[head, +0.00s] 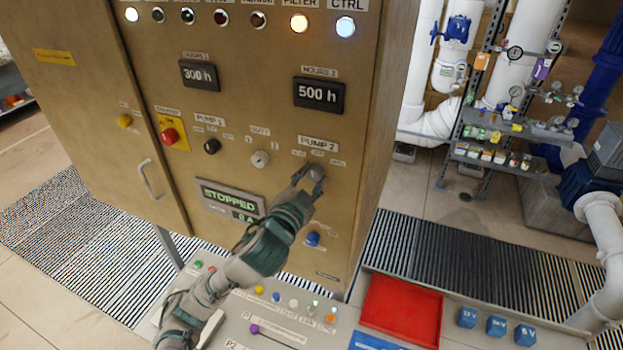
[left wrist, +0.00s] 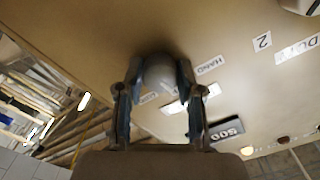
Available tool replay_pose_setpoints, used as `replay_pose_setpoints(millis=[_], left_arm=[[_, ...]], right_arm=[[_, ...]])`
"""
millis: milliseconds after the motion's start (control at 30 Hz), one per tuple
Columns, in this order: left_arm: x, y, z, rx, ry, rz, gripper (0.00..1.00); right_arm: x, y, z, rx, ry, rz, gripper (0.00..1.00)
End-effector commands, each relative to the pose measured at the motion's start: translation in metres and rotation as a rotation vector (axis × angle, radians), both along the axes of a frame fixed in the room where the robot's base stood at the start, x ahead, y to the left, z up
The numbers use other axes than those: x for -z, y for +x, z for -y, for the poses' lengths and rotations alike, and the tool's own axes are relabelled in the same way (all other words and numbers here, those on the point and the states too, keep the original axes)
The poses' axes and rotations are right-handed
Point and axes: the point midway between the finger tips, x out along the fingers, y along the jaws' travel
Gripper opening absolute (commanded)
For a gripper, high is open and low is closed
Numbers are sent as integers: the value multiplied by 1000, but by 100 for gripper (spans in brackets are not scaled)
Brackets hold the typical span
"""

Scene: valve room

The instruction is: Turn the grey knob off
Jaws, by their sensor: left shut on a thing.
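The grey knob (left wrist: 160,72) on the cabinet front shows between my left fingers in the left wrist view. My left gripper (head: 311,176) is at the panel just below the PUMP 2 label. It also fills the middle of the left wrist view (left wrist: 158,80), with one finger on each side of the knob, shut on it. In the head view the gripper hides the knob. Small labels, one reading HAND (left wrist: 210,66), surround it. Which way the knob points cannot be told. My right gripper is not in view.
A pale DUTY knob (head: 260,158), a black PUMP 1 knob (head: 212,146) and a red button (head: 169,136) lie left of the gripper. A blue button (head: 313,238) is below. A red tray (head: 402,311) lies at lower right. The STOPPED display (head: 231,201) is lit.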

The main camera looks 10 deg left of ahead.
Motion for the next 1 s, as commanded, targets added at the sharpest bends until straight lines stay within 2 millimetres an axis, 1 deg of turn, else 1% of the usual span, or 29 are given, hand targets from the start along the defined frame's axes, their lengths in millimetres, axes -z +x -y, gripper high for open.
replay_pose_setpoints(millis=[33, 300, 800, 833, 867, 900, 1000], left_arm=[[3, 1, 0, 0, 25, -4, 2], [3, 1, 0, 0, 110, 12, 2], [4, 1, 1, 2, 127, 14, 2], [4, 1, 1, 2, 127, 14, 44], [4, 1, 1, 3, 127, 15, 51], [4, 0, 1, 3, 126, 15, 61], [3, 0, 1, 2, 125, 17, 62]], right_arm=[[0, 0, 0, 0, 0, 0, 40], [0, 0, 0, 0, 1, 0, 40], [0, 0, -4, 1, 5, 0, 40], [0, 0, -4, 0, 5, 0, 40], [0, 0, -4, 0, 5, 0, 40], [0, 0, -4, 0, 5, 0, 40], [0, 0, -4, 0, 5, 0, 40]])
